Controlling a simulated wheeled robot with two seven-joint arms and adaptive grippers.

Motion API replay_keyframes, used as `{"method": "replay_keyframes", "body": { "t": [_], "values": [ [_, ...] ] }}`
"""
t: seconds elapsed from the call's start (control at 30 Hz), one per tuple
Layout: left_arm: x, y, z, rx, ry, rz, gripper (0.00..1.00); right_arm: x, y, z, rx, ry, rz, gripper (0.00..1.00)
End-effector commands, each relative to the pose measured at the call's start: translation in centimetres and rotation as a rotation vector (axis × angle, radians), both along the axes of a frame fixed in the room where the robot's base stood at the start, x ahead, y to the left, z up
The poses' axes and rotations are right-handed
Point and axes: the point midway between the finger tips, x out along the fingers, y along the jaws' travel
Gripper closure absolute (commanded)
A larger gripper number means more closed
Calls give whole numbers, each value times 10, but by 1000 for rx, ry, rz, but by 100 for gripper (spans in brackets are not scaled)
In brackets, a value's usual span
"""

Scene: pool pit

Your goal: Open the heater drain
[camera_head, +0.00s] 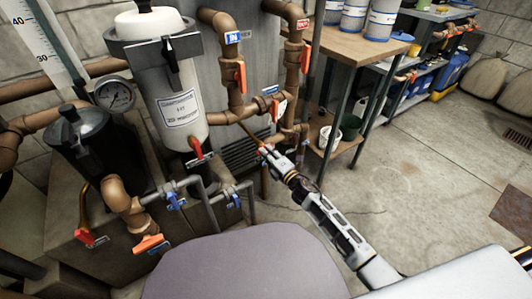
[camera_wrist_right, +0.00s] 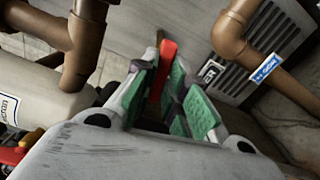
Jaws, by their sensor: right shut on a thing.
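The heater is a grey metal cabinet (camera_head: 268,65) with dark louvers behind the brown pipes; its grille also shows in the right wrist view (camera_wrist_right: 262,45). A red lever handle (camera_wrist_right: 168,58) on a thin brown pipe in front of the cabinet stands between the green pads of my right gripper (camera_wrist_right: 174,85). The gripper is shut on this handle. In the head view my right gripper (camera_head: 268,151) reaches in from the lower right, low beside the pipes, and mostly hides the handle. A white label by the handle is partly covered, with "R" readable. My left gripper is out of view.
Brown pipes with orange-handled valves (camera_head: 240,77) stand just above and left of the gripper. A white filter tank (camera_head: 175,95) and a black pump pot (camera_head: 95,145) are at left. A shelf bench (camera_head: 345,45) is at back right. The floor (camera_head: 430,170) at right is open.

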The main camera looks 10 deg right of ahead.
Motion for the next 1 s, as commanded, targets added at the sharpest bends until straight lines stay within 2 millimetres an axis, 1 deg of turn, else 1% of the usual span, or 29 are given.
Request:
{"method": "replay_keyframes", "body": {
  "t": [0.1, 0.53, 0.8, 1.0],
  "values": [
    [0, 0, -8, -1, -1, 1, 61, 0, 0, -2, -126, -46, 1, 100],
    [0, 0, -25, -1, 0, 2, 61, 0, -1, -3, -611, -221, 1, 100],
    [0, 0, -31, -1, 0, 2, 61, 0, -1, -1, -925, -336, 1, 100],
    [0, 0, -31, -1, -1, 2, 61, 0, -1, -1, -1159, -419, 2, 100]
  ]
}}
